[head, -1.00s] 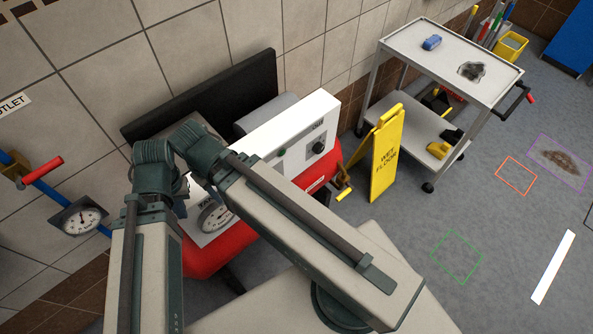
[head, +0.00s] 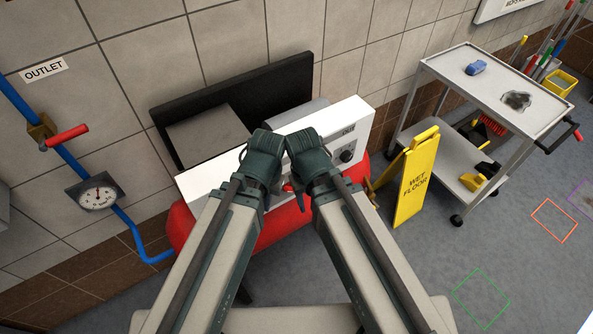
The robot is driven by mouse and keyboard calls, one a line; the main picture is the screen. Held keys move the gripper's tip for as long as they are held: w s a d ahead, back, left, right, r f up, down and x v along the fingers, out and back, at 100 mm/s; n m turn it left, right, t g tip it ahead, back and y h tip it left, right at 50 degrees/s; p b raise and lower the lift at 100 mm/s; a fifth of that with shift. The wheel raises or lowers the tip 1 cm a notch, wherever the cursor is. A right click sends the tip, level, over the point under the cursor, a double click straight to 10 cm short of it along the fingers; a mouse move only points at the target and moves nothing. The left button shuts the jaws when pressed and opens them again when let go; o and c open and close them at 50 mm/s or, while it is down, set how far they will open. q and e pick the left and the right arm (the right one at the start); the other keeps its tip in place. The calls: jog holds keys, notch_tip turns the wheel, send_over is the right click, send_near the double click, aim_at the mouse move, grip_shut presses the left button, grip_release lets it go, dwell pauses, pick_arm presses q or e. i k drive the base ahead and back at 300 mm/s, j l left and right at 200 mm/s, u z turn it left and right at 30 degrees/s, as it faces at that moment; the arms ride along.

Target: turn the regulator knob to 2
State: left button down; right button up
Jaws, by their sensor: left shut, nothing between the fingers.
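A white panel (head: 211,177) sits on a red tank (head: 181,229) against the wall. A dark, round knob-like part (head: 347,155) shows under the panel's OUT label; its marks are too small to read. My arms cover the middle and front of the panel. My left gripper (head: 262,160) is shut and empty, over the middle of the panel. Its fingertips are mostly hidden, and I cannot tell whether they touch anything. My right arm's dark green joint is beside it, and the right gripper is hidden.
A wall gauge (head: 97,196) and blue pipe with a red-handled valve (head: 66,138) are at left. A yellow wet-floor sign (head: 417,178) and grey trolley (head: 443,72) stand right of the tank.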

aim_at(346, 156)
jog(key=j+z, duration=0.15)
jog(key=z, duration=0.25)
jog(key=j+z, duration=0.2)
jog(key=z, duration=0.2)
